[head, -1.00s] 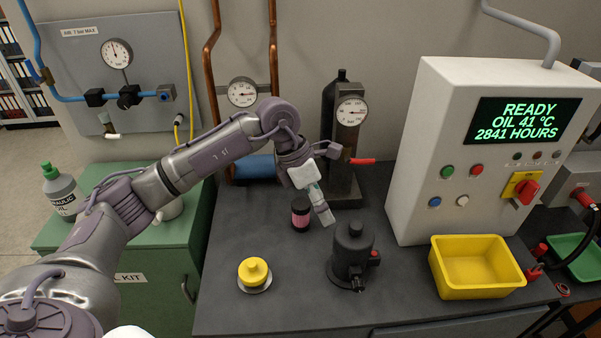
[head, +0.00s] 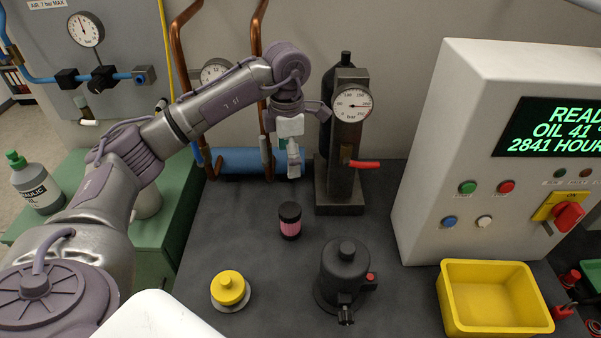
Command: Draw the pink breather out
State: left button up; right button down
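The pink breather (head: 290,222) is a small cylinder with a pink band between a black cap and a black base. It stands upright on the dark bench top, left of the black pump-like unit (head: 345,276). My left gripper (head: 293,172) hangs above and behind the breather, fingers pointing down, apart from it. Its fingers look close together, but whether they are open or shut is not clear at this size. My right gripper is not in view.
A yellow knob on a pale disc (head: 230,290) sits at the front left of the bench. A yellow bin (head: 494,299) and the white control cabinet (head: 475,150) stand at the right. A gauge block with a red lever (head: 345,180) stands behind. Bench around the breather is clear.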

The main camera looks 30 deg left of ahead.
pick_arm(q)
jog(key=b, duration=0.5)
send_over(289, 210)
notch_tip(289, 210, down, 5)
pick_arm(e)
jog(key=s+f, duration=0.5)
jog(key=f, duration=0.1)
pick_arm(q)
notch_tip(289, 210, down, 3)
jog(key=shift+f+p, duration=0.1)
jog(key=shift+p, duration=0.5)
notch_tip(289, 210, down, 10)
jog(key=p, duration=0.2)
jog(key=shift+p, duration=0.3)
jog(key=shift+w+f, duration=0.1)
jog(key=shift+f, duration=0.4)
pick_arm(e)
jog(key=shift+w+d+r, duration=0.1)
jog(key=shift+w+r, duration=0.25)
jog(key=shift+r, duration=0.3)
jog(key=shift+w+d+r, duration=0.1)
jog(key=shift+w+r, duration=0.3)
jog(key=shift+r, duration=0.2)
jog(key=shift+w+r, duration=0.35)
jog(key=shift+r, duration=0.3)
